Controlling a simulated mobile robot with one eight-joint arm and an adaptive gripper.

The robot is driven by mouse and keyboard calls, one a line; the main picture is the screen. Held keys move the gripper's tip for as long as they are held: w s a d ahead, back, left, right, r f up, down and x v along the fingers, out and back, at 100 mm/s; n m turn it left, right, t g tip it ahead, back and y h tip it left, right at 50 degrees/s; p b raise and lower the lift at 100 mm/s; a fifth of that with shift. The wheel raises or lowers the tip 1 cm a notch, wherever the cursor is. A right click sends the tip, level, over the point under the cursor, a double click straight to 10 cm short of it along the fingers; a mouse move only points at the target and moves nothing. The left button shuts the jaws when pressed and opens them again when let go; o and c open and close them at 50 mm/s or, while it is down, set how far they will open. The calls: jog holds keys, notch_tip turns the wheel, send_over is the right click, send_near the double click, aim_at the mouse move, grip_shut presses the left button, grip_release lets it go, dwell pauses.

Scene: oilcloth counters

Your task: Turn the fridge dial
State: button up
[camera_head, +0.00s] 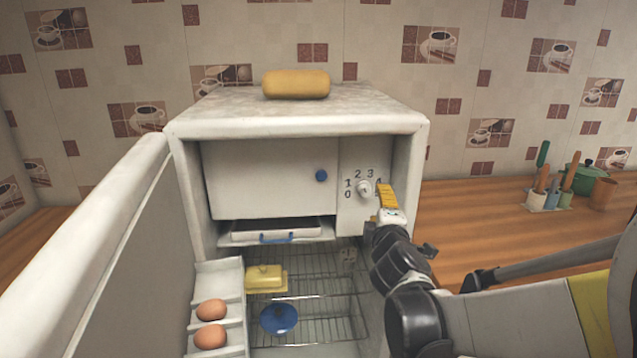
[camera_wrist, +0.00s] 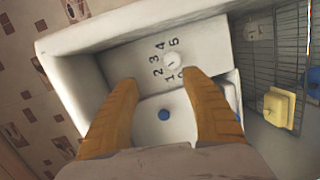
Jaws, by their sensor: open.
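The fridge dial (camera_head: 364,188) is a small white knob on the panel at the upper right inside the open fridge, with printed numbers around it. It also shows in the wrist view (camera_wrist: 173,63), just beyond the fingertips and between their lines. My gripper (camera_head: 387,196) is at the right of the dial in the head view, close to the panel. In the wrist view its two yellow fingers (camera_wrist: 162,84) are spread apart with nothing between them. I cannot tell whether a finger touches the dial. The fingers cover part of the number scale.
The fridge door (camera_head: 120,250) stands open at the left, with eggs (camera_head: 211,310) in its rack. A freezer flap with a blue knob (camera_head: 321,176) is left of the dial. A yellow butter dish (camera_head: 265,278) and blue bowl (camera_head: 279,319) are on wire shelves below. A yellow loaf-shaped object (camera_head: 296,84) lies on top.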

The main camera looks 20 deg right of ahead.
jog(key=w+d+n+t+y+p, duration=0.1)
jog(key=w+d+n+t, duration=0.15)
jog(key=n, duration=0.45)
jog(key=n+y+p, duration=0.1)
jog(key=n+y, duration=0.1)
jog(key=n, duration=0.4)
send_near(367, 193)
jog(key=b+x, duration=0.2)
jog(key=x, duration=0.9)
jog(key=shift+a, duration=0.1)
jog(key=shift+s, duration=0.1)
jog(key=shift+c, duration=0.4)
grip_shut()
